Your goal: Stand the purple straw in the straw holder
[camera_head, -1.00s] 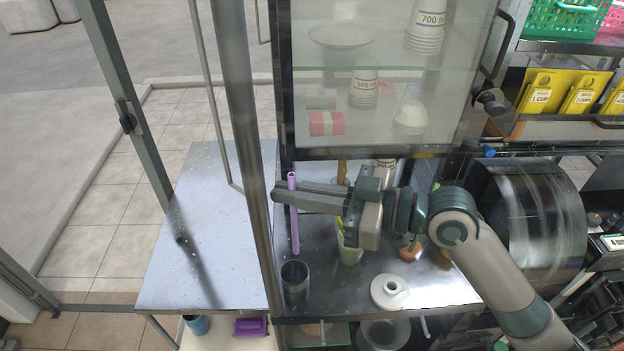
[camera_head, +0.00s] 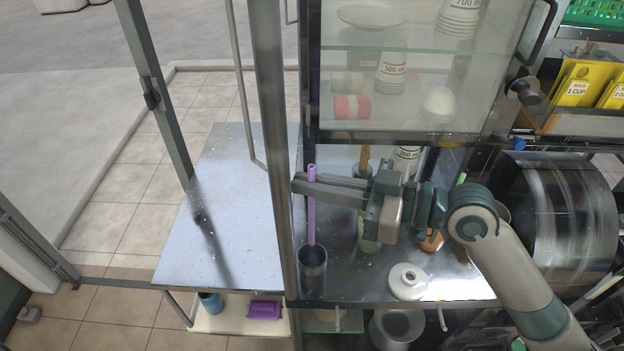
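The purple straw (camera_head: 311,222) is upright in the camera_head view, left of the middle. My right gripper (camera_head: 305,188) reaches in from the right and is shut on the straw near its upper end. The straw's lower end shows at the cup's mouth, by the far rim. I cannot tell whether it is just inside or just above. My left gripper is not in view.
A metal post (camera_head: 276,150) stands close left of the fingertips, and a glass cabinet (camera_head: 395,75) is behind and above. A white round lid-like piece (camera_head: 408,281) lies right of the cup. A pale cup (camera_head: 368,240) stands partly hidden below the gripper. The left table (camera_head: 230,220) is clear.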

